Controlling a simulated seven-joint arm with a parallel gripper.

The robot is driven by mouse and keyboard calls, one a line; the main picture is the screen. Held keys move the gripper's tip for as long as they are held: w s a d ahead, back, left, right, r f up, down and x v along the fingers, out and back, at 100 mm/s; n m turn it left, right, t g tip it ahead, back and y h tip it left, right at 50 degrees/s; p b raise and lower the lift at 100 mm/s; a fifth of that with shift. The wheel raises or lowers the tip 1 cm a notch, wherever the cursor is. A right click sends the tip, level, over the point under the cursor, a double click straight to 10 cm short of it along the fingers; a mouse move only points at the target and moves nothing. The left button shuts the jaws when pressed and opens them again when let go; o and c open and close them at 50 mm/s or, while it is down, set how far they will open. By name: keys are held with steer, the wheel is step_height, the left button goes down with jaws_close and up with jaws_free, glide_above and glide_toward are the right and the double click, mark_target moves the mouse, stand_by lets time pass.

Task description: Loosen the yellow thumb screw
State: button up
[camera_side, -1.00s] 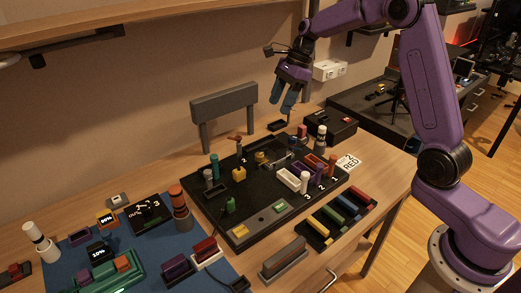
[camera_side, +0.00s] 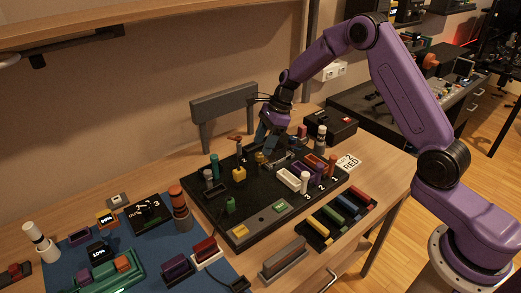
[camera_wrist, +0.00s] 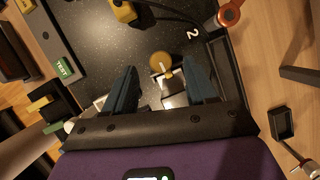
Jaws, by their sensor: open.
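The yellow thumb screw (camera_wrist: 160,62) is a round golden knob on a small metal fixture of the black board; in the side view it is a small yellow shape (camera_side: 260,157) near the board's back middle. My gripper (camera_side: 268,146) hangs low over the back of the board, close to the screw. In the wrist view, my gripper (camera_wrist: 161,70) has its two blue fingers spread apart, with the screw showing between and slightly beyond the tips. Nothing is held. I cannot tell the height gap between the tips and the screw.
The black board (camera_side: 244,231) carries several pegs and blocks around the screw. A yellow block (camera_wrist: 124,11) stands beyond it in the wrist view. A grey stand (camera_side: 223,102) rises behind the board. A black box (camera_side: 333,124) is at the back right.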

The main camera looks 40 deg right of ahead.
mark_target(259, 153)
steer(key=shift+x, duration=1.65)
jaws_close()
